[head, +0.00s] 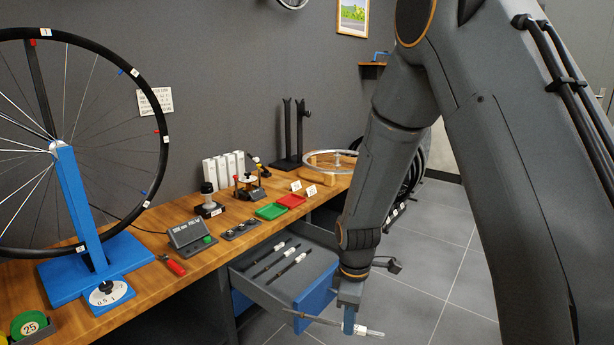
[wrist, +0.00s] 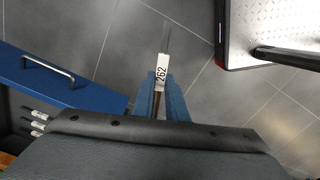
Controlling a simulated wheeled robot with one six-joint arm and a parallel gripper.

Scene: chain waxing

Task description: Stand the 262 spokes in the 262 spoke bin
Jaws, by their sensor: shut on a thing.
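My gripper (head: 349,321), with blue fingers, is shut on a spoke bundle (head: 372,332) in front of the open drawer, clear of the bench. The bundle lies roughly level across the fingers in the head view. In the wrist view the blue fingers (wrist: 160,92) close around the bundle, and its white tag (wrist: 161,71) reads 262. Thin spokes (wrist: 166,38) stick out past the tag. Several tall white bins (head: 223,169) stand in a row at the back of the bench. Their labels cannot be read, so I cannot tell which is the 262 spoke bin.
The open drawer (head: 303,284) holds more tagged bundles (head: 287,268); its blue front (head: 316,291) is close to my gripper. Green (head: 271,211) and red (head: 291,201) trays and small tools occupy the bench before the bins. A wheel stand (head: 84,220) is at left.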

